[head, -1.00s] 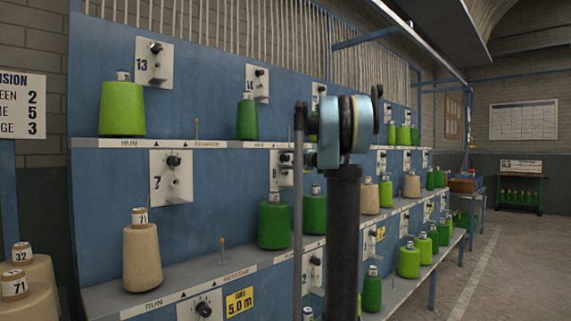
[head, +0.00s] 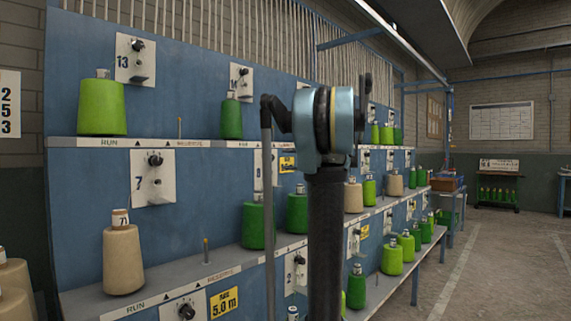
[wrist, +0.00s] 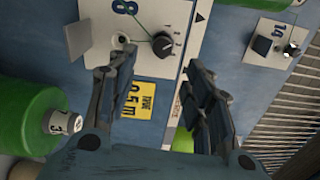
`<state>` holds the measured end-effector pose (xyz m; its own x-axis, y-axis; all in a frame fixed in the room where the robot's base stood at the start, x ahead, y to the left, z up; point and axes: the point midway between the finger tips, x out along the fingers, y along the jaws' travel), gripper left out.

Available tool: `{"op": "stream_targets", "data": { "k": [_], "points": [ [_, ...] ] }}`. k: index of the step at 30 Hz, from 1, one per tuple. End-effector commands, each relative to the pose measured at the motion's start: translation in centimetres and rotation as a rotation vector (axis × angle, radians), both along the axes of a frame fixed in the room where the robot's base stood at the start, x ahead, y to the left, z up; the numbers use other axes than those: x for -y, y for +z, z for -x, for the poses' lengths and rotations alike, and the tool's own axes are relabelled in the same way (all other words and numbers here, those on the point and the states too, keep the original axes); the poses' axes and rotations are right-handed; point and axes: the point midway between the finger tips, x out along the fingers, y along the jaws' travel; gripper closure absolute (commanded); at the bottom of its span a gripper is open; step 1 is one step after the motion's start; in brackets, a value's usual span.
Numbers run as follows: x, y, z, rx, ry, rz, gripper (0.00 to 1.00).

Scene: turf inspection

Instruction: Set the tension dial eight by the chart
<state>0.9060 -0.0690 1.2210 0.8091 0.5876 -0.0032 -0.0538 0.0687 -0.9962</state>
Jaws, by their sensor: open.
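Dial eight (wrist: 163,44) is a black knob with a pale mark on a white plate (wrist: 143,22) numbered 8 in the wrist view. Tick numbers stand around it. In the head view the plate (head: 258,165) is mostly hidden behind my arm. My gripper (wrist: 153,76) is open and empty, its fingers either side of a yellow tag (wrist: 126,98), with the knob just beyond the fingertips. They look apart from the knob. The chart (head: 8,104) is cut off at the left edge of the head view; only the figures 2, 5 and 3 show.
A green cone (wrist: 25,112) is close at the left of the wrist view. Plate 14 (wrist: 268,42) is at the right. In the head view, dial seven (head: 154,160) sits above a cream cone (head: 123,258). Dark green cones (head: 297,212) stand beside my arm.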

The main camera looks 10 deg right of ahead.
Motion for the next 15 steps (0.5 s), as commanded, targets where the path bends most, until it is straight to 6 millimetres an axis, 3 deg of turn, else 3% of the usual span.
{"op": "stream_targets", "data": {
  "k": [10, 15],
  "points": [
    [0.2, 0.0, 0.2, -0.013, 0.0, -0.018, 0.53],
    [1.5, 0.1, 1.8, -0.118, -0.004, -0.166, 0.53]
  ]
}}
